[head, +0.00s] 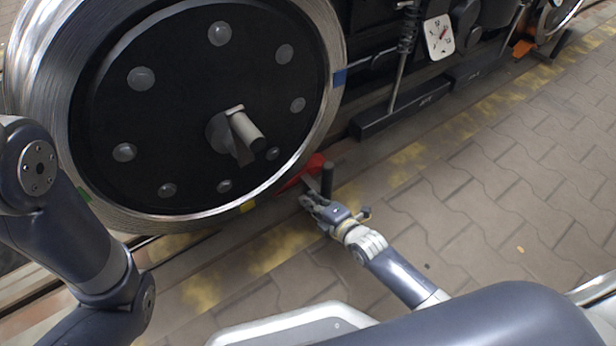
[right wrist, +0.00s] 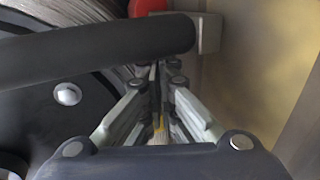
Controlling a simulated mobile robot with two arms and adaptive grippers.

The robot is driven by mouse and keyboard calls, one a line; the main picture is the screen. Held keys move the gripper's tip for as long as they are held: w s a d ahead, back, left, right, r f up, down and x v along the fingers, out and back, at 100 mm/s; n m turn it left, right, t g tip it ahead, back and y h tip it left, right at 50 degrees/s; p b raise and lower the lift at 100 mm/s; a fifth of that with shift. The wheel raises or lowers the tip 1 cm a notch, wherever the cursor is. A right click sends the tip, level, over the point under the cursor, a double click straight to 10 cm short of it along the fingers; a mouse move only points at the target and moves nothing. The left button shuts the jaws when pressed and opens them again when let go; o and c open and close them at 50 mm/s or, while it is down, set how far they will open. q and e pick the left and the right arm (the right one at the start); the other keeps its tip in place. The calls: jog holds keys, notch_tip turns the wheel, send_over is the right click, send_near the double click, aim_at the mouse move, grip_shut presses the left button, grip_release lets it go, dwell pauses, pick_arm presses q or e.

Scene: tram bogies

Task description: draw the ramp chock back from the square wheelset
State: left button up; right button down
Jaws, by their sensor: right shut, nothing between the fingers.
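A red ramp chock (head: 304,172) sits on the ground at the lower right of the large wheel (head: 170,120), close against its rim. A dark upright handle (head: 327,178) stands at the chock's near end. My right gripper (head: 306,201) is shut and empty just beside the handle. In the right wrist view the handle (right wrist: 100,52) crosses the picture ahead of the shut fingertips (right wrist: 157,78), with a grey bracket (right wrist: 208,33) at its end and a bit of red chock (right wrist: 148,7) behind. My left gripper is out of view.
A square white dial (head: 439,37) hangs on the bogie frame to the right. An orange chock (head: 523,48) lies by another wheel (head: 556,16) at top right. A worn yellow line (head: 400,165) runs along the track.

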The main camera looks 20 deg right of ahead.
aim_at(325, 198)
jog(key=shift+d, duration=0.15)
jog(key=shift+w+d, duration=0.35)
jog(key=shift+d, duration=0.55)
jog(key=shift+w+d, duration=0.35)
jog(key=shift+d, duration=0.55)
jog(key=shift+w+d+b, duration=0.15)
jog(key=shift+w+d, duration=0.15)
jog(key=shift+d, duration=0.45)
jog(key=shift+w+d+b, duration=0.15)
jog(key=shift+w+d, duration=0.1)
jog(key=shift+d, duration=0.5)
jog(key=shift+s+a+r+p, duration=0.1)
jog(key=shift+s+a+p, duration=0.1)
jog(key=shift+a+p, duration=0.2)
jog(key=shift+s+a+p, duration=0.15)
jog(key=shift+a+p, duration=0.15)
jog(key=shift+a, duration=0.2)
jog(key=shift+s+a+p, duration=0.2)
jog(key=shift+a, duration=0.3)
jog(key=shift+s+a+p, duration=0.15)
jog(key=shift+a+p, duration=0.05)
jog(key=shift+a, duration=0.3)
